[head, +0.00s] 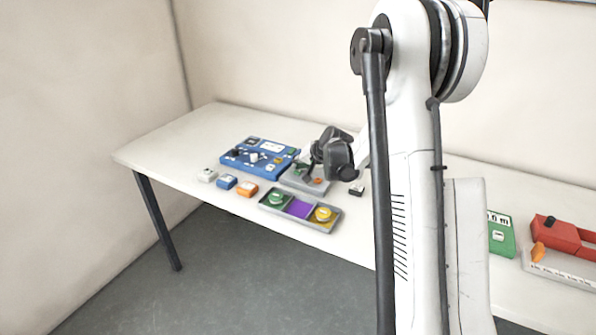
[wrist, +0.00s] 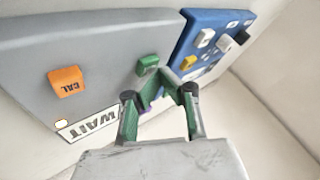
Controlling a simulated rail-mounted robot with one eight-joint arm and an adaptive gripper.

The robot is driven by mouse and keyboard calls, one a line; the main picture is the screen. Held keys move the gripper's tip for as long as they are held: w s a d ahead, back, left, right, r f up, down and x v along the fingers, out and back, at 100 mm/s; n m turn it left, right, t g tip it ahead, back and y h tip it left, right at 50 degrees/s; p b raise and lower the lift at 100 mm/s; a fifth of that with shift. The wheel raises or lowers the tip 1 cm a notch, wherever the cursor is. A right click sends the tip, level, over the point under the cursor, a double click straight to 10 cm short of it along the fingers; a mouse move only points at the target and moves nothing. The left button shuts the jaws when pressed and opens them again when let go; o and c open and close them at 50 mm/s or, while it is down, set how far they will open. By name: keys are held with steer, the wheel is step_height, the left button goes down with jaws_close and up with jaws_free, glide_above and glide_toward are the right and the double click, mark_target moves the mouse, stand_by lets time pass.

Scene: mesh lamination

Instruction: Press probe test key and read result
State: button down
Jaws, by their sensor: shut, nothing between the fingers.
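A grey test panel (wrist: 105,45) fills the upper left of the wrist view, with an orange CAL key (wrist: 68,82), a green key (wrist: 148,65) and a white display reading WAIT (wrist: 90,125). My gripper (wrist: 164,84) is shut and empty, its fingertips close to the green key; I cannot tell whether they touch it. In the head view the grey panel (head: 292,181) lies at the front of the blue unit, with my gripper (head: 312,168) just over it and hiding part of it.
A blue panel (head: 228,161) with several keys adjoins behind. White, blue (head: 227,182) and orange (head: 247,190) blocks and a tray (head: 334,226) with green, purple and yellow sections lie in front. A green box (head: 502,238) and red device (head: 560,235) stand right.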

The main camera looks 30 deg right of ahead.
steer(key=shift+r, duration=0.75)
steer(key=shift+r+p, duration=1.35)
steer(key=shift+r, duration=1.2)
